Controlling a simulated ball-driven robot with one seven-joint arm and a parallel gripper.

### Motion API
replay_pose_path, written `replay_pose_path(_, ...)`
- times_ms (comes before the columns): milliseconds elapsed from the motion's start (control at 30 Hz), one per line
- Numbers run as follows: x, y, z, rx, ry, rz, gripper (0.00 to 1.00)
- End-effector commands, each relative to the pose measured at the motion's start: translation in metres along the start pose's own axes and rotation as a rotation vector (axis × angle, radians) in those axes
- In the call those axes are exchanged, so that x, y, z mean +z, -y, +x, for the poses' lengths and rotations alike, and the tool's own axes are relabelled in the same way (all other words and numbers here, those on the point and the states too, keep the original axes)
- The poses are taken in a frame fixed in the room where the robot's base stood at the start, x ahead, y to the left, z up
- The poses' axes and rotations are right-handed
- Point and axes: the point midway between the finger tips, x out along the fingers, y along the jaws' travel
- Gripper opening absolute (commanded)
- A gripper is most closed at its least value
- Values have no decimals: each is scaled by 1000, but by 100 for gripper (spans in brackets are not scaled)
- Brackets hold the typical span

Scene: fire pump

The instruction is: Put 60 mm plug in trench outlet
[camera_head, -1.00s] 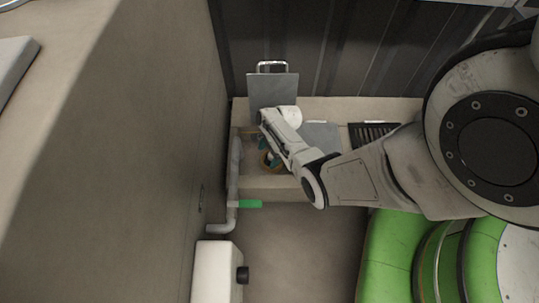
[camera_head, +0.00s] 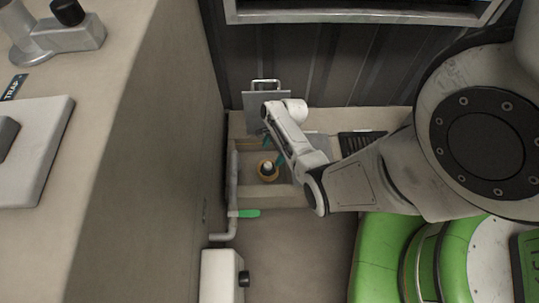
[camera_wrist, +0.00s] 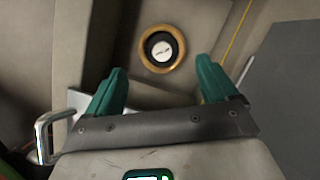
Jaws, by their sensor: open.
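A black plug with a pale top (camera_head: 267,167) sits inside a brass-coloured ring, the outlet (camera_head: 261,176), in the floor of the trench. The wrist view shows the plug (camera_wrist: 162,48) from above, roughly centred within the ring (camera_wrist: 146,62). I cannot tell how deep it is seated. My gripper (camera_head: 272,149) is above and behind the plug in the head view. Its teal fingers are wide apart with nothing between them; in the wrist view the gripper (camera_wrist: 160,85) is clear of the plug.
A grey plate with a handle (camera_head: 266,110) stands upright behind the trench, partly hidden by my arm. A pipe (camera_head: 233,180) with a green lever (camera_head: 248,213) runs along the left. A dark grate (camera_head: 360,143) lies at right. The tall beige wall (camera_head: 150,170) closes the left side.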

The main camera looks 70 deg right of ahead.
Motion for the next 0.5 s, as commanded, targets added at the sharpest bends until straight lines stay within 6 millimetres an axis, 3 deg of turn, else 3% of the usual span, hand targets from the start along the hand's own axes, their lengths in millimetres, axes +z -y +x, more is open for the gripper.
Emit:
replay_pose_path(100, 1, 0, -14, 0, 0, 1, 86)
replay_pose_path(267, 6, -3, -18, 7, -9, -54, 86)
replay_pose_path(367, 22, -11, -20, 24, -33, -196, 86)
replay_pose_path(500, 56, -29, -28, 62, -80, -521, 86)
